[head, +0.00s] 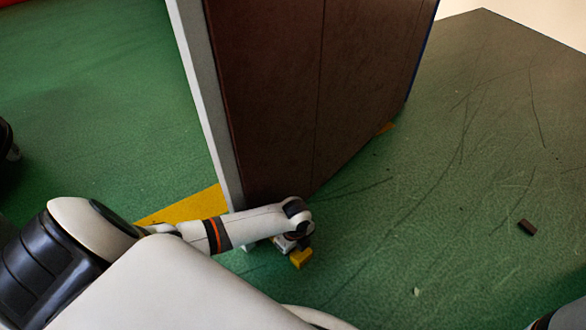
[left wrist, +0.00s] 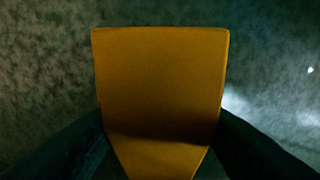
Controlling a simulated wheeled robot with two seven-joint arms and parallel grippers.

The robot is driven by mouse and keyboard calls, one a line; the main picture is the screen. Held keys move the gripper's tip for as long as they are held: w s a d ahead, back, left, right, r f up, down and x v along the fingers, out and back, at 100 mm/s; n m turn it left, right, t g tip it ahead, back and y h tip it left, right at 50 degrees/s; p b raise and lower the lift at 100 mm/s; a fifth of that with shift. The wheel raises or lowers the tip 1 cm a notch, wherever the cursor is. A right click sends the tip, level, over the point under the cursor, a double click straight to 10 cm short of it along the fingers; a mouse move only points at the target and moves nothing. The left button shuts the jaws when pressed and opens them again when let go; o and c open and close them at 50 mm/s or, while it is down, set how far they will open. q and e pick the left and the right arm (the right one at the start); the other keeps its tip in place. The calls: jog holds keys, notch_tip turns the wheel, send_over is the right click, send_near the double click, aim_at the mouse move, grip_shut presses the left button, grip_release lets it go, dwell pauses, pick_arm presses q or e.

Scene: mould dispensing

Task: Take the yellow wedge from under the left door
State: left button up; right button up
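The yellow wedge (head: 301,258) shows at the end of my left arm, just in front of the near lower corner of the brown door (head: 290,100). In the left wrist view the wedge (left wrist: 160,85) fills the middle, between the two dark fingers of my left gripper (left wrist: 160,140). The fingers meet its sides, and the gripper looks shut on it. Only floor shows around the wedge there, with no door over it. In the head view my left forearm covers part of the door's bottom edge. My right gripper is not in view.

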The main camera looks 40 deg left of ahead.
pick_arm(q)
jog(key=shift+c, duration=0.7)
